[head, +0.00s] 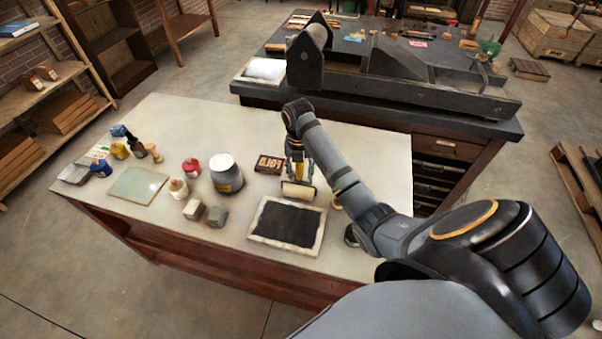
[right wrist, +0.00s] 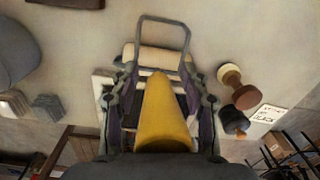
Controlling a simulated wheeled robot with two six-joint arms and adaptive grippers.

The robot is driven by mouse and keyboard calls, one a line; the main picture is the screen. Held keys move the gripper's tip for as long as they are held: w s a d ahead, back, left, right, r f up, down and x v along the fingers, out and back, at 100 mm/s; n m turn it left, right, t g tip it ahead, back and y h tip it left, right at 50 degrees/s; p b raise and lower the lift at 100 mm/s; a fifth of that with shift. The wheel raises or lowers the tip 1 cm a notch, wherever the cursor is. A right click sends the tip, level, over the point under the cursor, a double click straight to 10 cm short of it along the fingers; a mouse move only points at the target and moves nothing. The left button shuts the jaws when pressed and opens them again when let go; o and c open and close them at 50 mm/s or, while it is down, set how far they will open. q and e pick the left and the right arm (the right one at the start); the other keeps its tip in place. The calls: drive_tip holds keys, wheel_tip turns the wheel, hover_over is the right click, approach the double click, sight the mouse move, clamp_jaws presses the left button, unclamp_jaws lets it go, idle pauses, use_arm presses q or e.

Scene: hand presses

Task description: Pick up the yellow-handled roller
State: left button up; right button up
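The yellow-handled roller (head: 298,190) has a pale cylinder and stands at the far edge of the ink tray on the pale-topped table. In the right wrist view its yellow handle (right wrist: 165,115) points toward my palm, with the cylinder and wire frame beyond. My right gripper (head: 298,160) is over the handle from above. In the right wrist view its fingers (right wrist: 160,85) are on either side of the handle, with narrow gaps beside it, so it looks open. The head view hides most of the handle behind the gripper. My left gripper is not in view.
A white-rimmed tray with black ink (head: 287,225) lies in front of the roller. A dark type box (head: 268,164), a grey can (head: 226,174), grey blocks (head: 217,216) and a glass plate (head: 137,186) are to the left. Two round-handled stampers (right wrist: 230,75) stand close beside the gripper.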

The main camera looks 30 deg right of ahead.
clamp_jaws()
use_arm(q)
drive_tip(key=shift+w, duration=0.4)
